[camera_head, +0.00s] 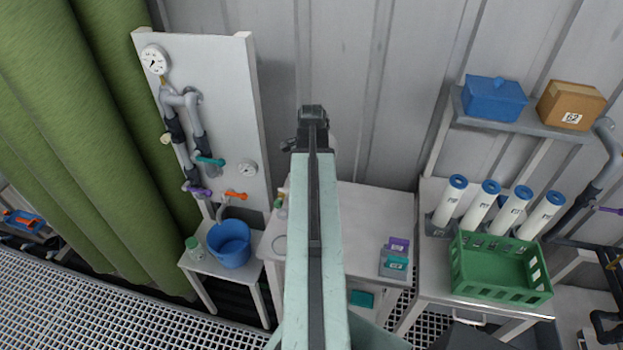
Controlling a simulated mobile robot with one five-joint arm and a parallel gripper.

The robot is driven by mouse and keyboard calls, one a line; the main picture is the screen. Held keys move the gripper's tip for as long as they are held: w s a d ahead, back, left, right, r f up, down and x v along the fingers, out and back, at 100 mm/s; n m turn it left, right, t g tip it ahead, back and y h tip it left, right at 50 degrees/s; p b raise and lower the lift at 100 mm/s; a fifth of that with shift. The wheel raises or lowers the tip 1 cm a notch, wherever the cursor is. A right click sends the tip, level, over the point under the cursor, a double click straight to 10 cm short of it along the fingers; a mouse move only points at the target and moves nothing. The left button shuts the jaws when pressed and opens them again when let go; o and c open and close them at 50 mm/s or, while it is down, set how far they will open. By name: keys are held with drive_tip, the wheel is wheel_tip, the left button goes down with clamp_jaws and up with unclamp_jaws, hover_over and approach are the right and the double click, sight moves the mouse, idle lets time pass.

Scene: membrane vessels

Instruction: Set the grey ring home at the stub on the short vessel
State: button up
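My arm rises up the middle of the picture, and its dark end joint stands in front of the grey wall. My gripper (293,144) shows only as a small dark part beside that joint. Its fingers are hidden behind the arm, so I cannot see whether it is open or holds anything. I cannot make out the grey ring or the stub.
A white table (375,215) stands behind my arm, with a small holder of purple and teal boxes (396,258). To the right are several white blue-capped cylinders (482,206) and a green crate (500,268). To the left are a gauge panel (222,90) and blue bucket (230,243).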

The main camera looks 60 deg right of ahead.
drive_tip(key=shift+f, duration=0.2)
idle(0.4)
drive_tip(key=o, duration=1.4)
wheel_tip(320, 180, up, 8)
drive_tip(key=p, duration=0.7)
drive_tip(key=shift+p, duration=0.35)
drive_tip(key=shift+f, duration=0.1)
